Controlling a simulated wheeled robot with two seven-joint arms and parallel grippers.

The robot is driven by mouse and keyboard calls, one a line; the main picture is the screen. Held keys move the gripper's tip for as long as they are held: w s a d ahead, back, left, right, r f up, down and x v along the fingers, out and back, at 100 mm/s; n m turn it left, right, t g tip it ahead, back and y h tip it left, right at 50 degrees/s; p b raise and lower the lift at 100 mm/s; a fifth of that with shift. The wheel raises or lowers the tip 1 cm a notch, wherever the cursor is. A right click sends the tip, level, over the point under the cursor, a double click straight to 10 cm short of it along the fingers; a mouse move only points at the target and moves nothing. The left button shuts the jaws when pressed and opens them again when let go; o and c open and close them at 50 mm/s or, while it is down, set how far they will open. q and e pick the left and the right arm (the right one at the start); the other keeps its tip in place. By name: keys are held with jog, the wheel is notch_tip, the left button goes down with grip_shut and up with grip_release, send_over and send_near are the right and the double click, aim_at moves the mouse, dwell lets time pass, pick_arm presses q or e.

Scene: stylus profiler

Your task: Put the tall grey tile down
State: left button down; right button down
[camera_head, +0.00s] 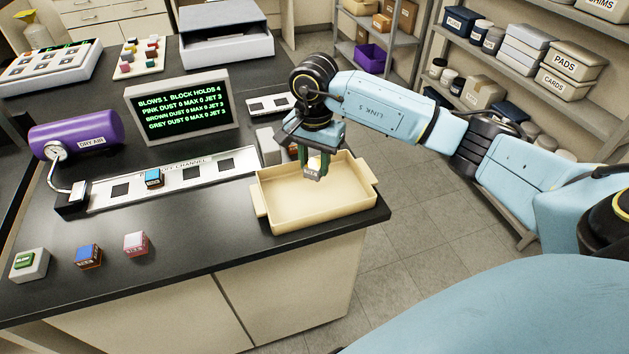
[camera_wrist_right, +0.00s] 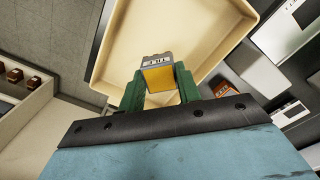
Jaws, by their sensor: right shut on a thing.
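My right gripper (camera_head: 312,169) is shut on a small tile and holds it over the cream tray (camera_head: 345,212). In the right wrist view the held tile (camera_wrist_right: 158,75) sits between the green fingers and shows a grey marked face and a yellow-orange face. I take it to be the tall grey tile. The fingers partly cover it in the head view, and the gap between it and the tray floor is hard to judge. The tray looks empty otherwise. My left gripper is not in view.
A blue tile (camera_head: 153,178) sits on the channel (camera_head: 205,172), beside the purple air tank (camera_head: 80,137). A blue-orange tile (camera_head: 88,256), a pink tile (camera_head: 136,243) and a green button (camera_head: 28,263) are at the front. A display (camera_head: 180,108) stands behind. The tray is near the counter's right edge.

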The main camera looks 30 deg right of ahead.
aim_at(314, 165)
notch_tip(314, 165, down, 6)
dwell(0.4)
jog(key=shift+f, duration=0.2)
jog(key=c, duration=1)
grip_release()
jog(key=shift+r, duration=0.15)
notch_tip(314, 165, up, 12)
